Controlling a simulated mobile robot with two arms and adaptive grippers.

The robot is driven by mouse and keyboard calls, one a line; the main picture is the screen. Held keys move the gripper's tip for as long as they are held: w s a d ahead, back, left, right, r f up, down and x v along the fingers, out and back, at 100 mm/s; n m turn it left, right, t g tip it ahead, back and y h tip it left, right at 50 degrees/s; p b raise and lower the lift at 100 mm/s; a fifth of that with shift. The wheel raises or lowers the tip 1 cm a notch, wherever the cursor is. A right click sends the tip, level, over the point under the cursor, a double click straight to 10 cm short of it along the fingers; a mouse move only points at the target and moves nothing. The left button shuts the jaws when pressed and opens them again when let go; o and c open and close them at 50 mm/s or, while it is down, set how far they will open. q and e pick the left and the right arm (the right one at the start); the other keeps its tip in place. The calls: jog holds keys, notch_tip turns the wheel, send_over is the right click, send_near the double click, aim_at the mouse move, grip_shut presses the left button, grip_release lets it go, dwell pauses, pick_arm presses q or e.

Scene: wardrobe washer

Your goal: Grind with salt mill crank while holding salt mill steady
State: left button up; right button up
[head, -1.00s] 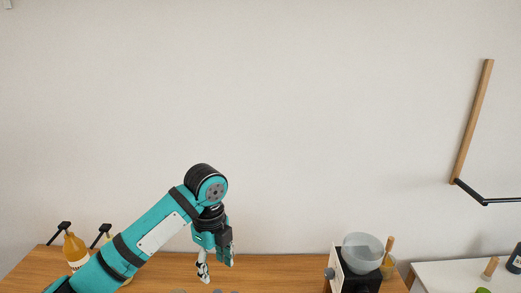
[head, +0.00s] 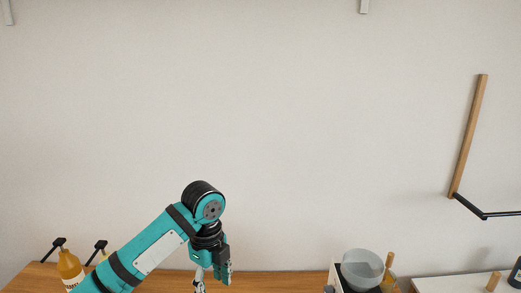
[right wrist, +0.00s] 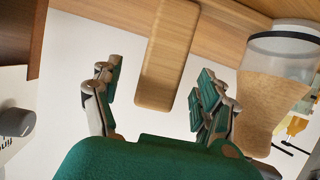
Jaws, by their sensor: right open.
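In the right wrist view my right gripper (right wrist: 155,92) is open. Its two green-padded fingers stand apart with a flat wooden piece (right wrist: 168,55) seen between them; I cannot tell whether it is the crank. At the right a wooden body with a clear band (right wrist: 275,85) is beside the right finger; it may be the salt mill, but I cannot be sure. In the head view my left gripper (head: 212,281) hangs at the bottom edge, its tips cut off. The right gripper does not show there.
An amber bottle (head: 70,268) stands at the left. A grey knob (right wrist: 16,122) shows in the right wrist view.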

dwell(0.4)
jog(key=o, duration=0.5)
jog(key=v, duration=1.2)
